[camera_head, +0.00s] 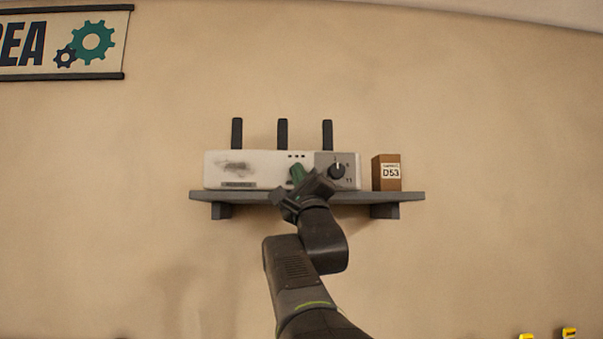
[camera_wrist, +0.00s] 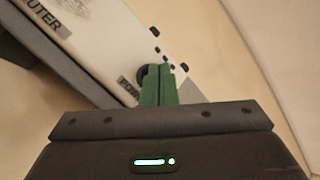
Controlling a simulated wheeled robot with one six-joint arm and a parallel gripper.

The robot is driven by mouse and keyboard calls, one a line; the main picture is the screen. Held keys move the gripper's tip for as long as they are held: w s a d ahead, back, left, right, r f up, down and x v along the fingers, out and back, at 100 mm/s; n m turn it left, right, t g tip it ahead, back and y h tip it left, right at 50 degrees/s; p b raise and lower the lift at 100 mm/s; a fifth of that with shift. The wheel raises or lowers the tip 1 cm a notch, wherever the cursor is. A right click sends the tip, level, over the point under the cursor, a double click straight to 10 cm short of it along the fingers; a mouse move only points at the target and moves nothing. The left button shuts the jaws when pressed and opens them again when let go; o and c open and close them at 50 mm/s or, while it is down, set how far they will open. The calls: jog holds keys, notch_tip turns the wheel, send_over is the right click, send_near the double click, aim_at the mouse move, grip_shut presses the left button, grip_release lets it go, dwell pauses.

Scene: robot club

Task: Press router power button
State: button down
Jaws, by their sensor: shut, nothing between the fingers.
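The router (camera_head: 262,160) is a white box with three black antennas, standing on a grey wall shelf. Its front has a grey panel at the right with a black knob (camera_head: 337,171). In the wrist view the router (camera_wrist: 110,45) appears tilted, and a partly hidden label reading "POW" (camera_wrist: 127,87) is beside a dark round button (camera_wrist: 141,73). My gripper (camera_head: 297,174) is in front of the router, left of the knob. In the wrist view its green fingers (camera_wrist: 158,75) are shut together and empty, and their tips partly cover the button. I cannot tell whether they touch it.
The shelf (camera_head: 408,196) runs under the router, and its edge lies just by my gripper. A small brown box marked "D53" (camera_head: 386,173) stands on the shelf right of the router. A banner (camera_head: 65,45) hangs at upper left. The wall around is bare.

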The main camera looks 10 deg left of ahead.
jog(key=shift+s, duration=0.25)
jog(key=shift+s+d+b, duration=0.3)
jog(key=shift+s+b, duration=0.15)
jog(key=shift+s, duration=0.5)
jog(key=shift+s+d+b, duration=0.3)
jog(key=shift+s+b, duration=0.15)
jog(key=shift+s, duration=0.5)
jog(key=shift+s+d+b, duration=0.3)
jog(key=shift+s+b, duration=0.15)
jog(key=shift+s, duration=0.5)
jog(key=c, duration=2.2)
grip_release()
